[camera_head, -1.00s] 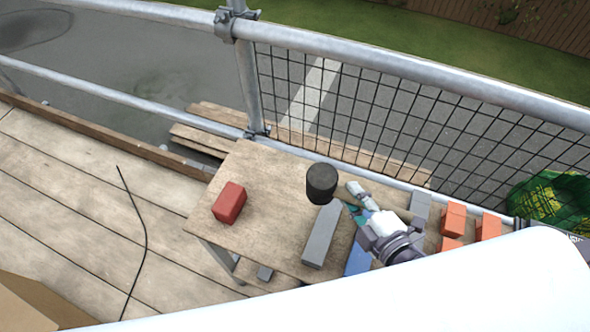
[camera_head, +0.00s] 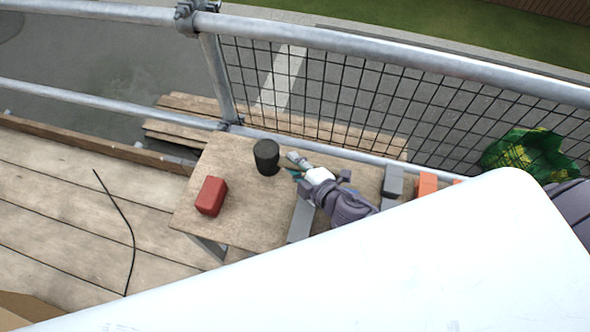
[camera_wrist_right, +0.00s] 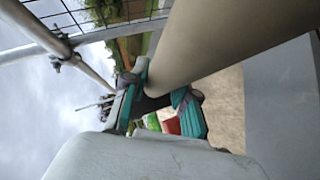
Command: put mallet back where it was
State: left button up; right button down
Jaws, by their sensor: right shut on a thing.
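The mallet shows in the head view as a black cylindrical head (camera_head: 266,157) over the back part of the wooden table (camera_head: 235,215). My right gripper (camera_head: 297,168) is just right of the head and shut on the mallet. In the right wrist view, teal fingers frame a dark part, and a beige cylinder that appears to be the mallet's handle (camera_wrist_right: 205,50) runs to the upper right. I cannot tell whether the head touches the tabletop. My left gripper is not in view.
A red block (camera_head: 211,196) lies left on the table. A grey bar (camera_head: 301,222) is partly under my right arm. A grey block (camera_head: 392,181) and an orange block (camera_head: 427,184) are further right. Mesh guardrail (camera_head: 330,95) borders the back; a green bag (camera_head: 530,155) is right.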

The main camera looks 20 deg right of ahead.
notch_tip(320, 180, down, 3)
jog(key=shift+r+b, duration=0.15)
jog(key=shift+b, duration=0.15)
jog(key=shift+f, duration=0.3)
jog(key=shift+f, duration=0.1)
jog(key=c, duration=1.2)
grip_release()
jog(key=shift+f, duration=0.1)
jog(key=shift+s, duration=0.15)
jog(key=b+v, duration=0.1)
jog(key=v, duration=0.9)
jog(key=shift+s+d+b, duration=0.15)
jog(key=shift+s+b, duration=0.1)
jog(key=shift+b, duration=0.15)
jog(key=shift+s+d+r, duration=0.15)
jog(key=shift+s+r, duration=0.35)
jog(key=shift+s, duration=0.05)
